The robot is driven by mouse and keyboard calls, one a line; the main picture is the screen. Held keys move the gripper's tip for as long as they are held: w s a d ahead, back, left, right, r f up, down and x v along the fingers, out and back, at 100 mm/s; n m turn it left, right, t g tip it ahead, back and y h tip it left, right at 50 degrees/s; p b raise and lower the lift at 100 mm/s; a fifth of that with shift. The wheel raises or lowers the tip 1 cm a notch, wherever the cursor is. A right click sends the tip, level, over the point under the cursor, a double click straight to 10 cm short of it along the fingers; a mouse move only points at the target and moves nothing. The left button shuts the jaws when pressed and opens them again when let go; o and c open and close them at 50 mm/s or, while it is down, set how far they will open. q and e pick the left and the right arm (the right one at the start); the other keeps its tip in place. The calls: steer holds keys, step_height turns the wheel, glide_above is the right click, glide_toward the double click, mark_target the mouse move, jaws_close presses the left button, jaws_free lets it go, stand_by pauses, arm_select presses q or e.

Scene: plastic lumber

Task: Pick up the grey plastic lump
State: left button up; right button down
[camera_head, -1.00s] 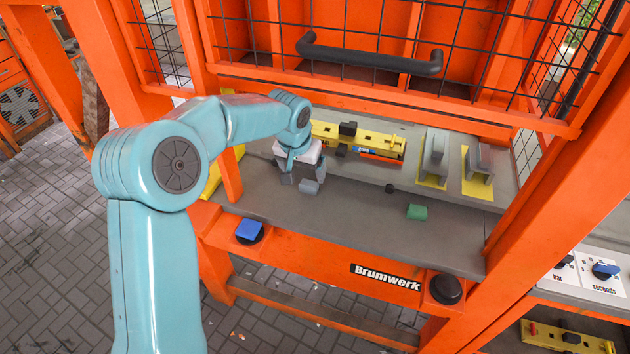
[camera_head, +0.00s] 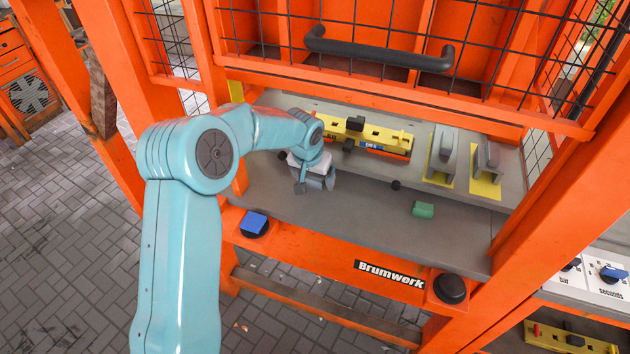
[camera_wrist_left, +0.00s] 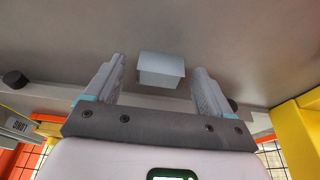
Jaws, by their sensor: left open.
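The grey plastic lump is a small light grey block (camera_wrist_left: 161,70) on the grey work surface. In the wrist view it lies between the two finger ends of my left gripper (camera_wrist_left: 157,76), with gaps on both sides. In the head view my left gripper (camera_head: 314,180) points down low over the grey bench, with its fingers apart and empty. There the lump is mostly hidden by the gripper and hard to tell from the fingers. My right gripper is not in view.
A green lump (camera_head: 424,209) and a small black knob (camera_head: 396,185) lie to the right on the bench. A yellow bar (camera_head: 370,136) and grey clamp blocks (camera_head: 443,156) stand behind. An orange frame and raised mesh guard with a black handle (camera_head: 380,50) enclose the bench.

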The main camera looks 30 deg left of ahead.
arm_select(q)
steer(key=shift+w, duration=0.1)
steer(key=c, duration=1.1)
steer(key=shift+r, duration=0.1)
